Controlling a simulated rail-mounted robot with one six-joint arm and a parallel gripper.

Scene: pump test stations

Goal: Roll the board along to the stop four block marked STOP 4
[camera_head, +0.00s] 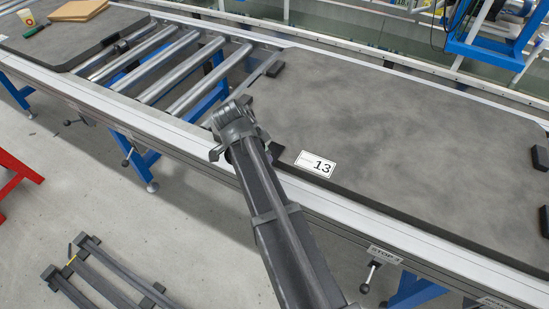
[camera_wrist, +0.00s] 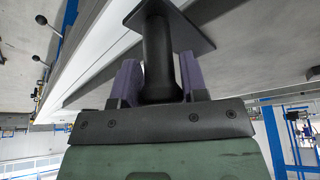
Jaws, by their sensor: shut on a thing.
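The board (camera_head: 400,135) is a large dark grey slab with a white tag reading 13 (camera_head: 315,164) near its front left corner. It lies on the conveyor line, right of the bare rollers. My gripper (camera_wrist: 158,88) has its two purple fingers closed around a black post handle (camera_wrist: 157,50), which widens into a flat dark plate. In the head view, my wrist (camera_head: 235,120) is at the board's left edge and hides the handle and fingertips. A STOP label (camera_head: 385,254) is on the front rail; its number is hard to read. I cannot make out a STOP 4 mark.
Bare steel rollers (camera_head: 165,65) lie left of the board. Another dark slab (camera_head: 60,40) with a tan block (camera_head: 78,10) and a cup (camera_head: 30,18) is at the far left. Black blocks (camera_head: 540,158) sit on the board's right side. A blue frame (camera_head: 490,35) stands behind.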

